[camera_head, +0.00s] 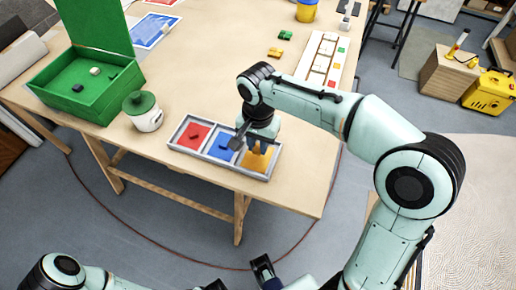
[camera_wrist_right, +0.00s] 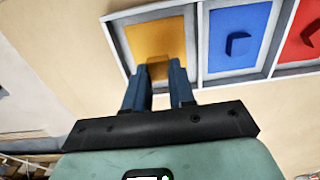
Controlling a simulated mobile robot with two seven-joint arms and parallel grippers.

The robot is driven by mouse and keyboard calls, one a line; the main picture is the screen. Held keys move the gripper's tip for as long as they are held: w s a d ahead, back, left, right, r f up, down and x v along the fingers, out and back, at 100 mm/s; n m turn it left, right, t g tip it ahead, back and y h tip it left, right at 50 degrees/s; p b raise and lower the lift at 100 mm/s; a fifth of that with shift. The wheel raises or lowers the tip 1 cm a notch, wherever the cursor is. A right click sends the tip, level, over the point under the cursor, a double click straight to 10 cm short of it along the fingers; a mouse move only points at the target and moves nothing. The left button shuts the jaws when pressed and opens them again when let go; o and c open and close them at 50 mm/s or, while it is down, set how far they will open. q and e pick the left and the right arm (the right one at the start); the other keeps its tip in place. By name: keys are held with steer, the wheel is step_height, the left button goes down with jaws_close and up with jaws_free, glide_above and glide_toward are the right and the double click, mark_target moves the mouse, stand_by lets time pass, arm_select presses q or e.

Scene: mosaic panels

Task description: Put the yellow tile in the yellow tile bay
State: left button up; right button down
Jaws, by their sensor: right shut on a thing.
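A grey tray (camera_head: 206,156) with red, blue and yellow bays lies near the table's front edge. The yellow bay (camera_head: 257,162) is the right one in the head view and the left one in the right wrist view (camera_wrist_right: 146,40). My right gripper (camera_head: 258,147) points down over the yellow bay. In the wrist view its fingers (camera_wrist_right: 160,82) are shut on the small yellow tile (camera_wrist_right: 158,70), seen against the bay floor. The fingers partly hide the tile; whether it touches the floor is unclear. My left gripper (camera_head: 262,268) is partly visible at the bottom edge, its jaws unclear.
A red piece (camera_head: 195,133) and a blue piece (camera_head: 224,145) sit in their bays. A lidded white jar (camera_head: 147,118) and an open green box (camera_head: 88,85) stand left of the tray. A pale rack (camera_head: 318,62) lies behind my right arm.

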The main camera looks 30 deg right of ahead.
mark_target(258, 148)
steer(key=shift+f, duration=1.2)
steer(key=shift+f, duration=0.1)
steer(key=shift+f, duration=0.15)
steer(key=c, duration=0.9)
jaws_free()
steer(key=shift+c, duration=0.2)
step_height(258, 148, up, 13)
steer(key=p, duration=0.2)
steer(key=shift+f, duration=0.2)
